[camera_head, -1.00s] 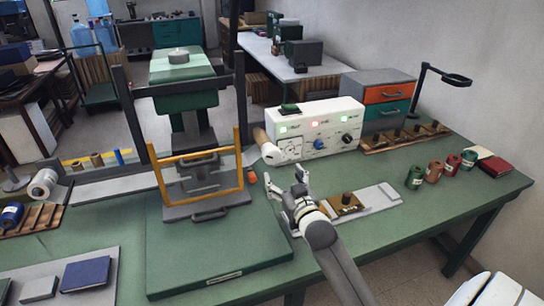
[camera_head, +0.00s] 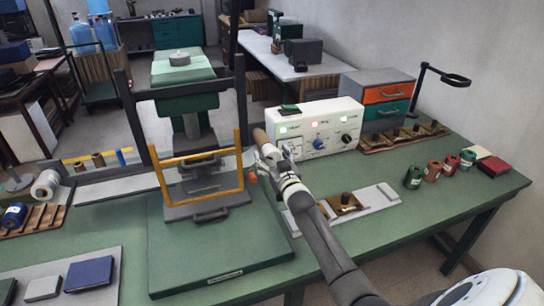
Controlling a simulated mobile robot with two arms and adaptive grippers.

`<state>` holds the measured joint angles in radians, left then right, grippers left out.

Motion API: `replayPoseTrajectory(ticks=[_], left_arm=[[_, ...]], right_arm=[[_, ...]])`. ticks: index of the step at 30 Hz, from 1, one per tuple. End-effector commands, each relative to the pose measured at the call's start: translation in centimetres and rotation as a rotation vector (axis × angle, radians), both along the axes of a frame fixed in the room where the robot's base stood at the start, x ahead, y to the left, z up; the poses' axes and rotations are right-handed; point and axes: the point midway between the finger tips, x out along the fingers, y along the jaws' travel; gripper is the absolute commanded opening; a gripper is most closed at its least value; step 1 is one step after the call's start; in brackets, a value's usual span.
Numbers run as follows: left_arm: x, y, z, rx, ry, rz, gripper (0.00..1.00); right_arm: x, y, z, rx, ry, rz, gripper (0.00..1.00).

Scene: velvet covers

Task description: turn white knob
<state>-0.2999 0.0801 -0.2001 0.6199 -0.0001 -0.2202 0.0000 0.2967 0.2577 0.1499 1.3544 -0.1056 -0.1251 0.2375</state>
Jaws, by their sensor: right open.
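A white control box (camera_head: 325,122) stands on the green bench, with a blue knob (camera_head: 319,143) and a dark knob (camera_head: 346,138) on its front. A small pale fitting (camera_head: 293,146) at the front's lower left is partly covered by my gripper; I cannot tell if it is the white knob. A brown cylinder (camera_head: 260,136) with a white end, now hidden, is at the box's left side. My right gripper (camera_head: 272,153) is open in front of the box's lower left corner. I cannot tell whether it touches anything. My left gripper is not in view.
A yellow-framed press (camera_head: 240,160) stands close on the left, over a green base. A grey plate with a brown block (camera_head: 343,204) lies beside my right arm. Several spools (camera_head: 433,171) stand at right. The bench between the box and plate is mostly clear.

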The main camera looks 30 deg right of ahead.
Motion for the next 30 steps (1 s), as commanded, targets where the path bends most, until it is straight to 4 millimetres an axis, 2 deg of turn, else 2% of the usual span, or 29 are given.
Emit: replayPoseTrajectory(ticks=[10,21,30], left_arm=[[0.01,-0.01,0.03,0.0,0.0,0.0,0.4],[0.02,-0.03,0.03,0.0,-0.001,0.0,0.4],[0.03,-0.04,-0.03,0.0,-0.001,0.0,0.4]], right_arm=[[0.27,-0.06,-0.01,-0.001,0.0,0.0,0.74],[0.25,-0.05,-0.03,0.0,0.0,0.0,0.28],[0.25,-0.04,-0.05,-0.039,0.01,0.001,0.28]])
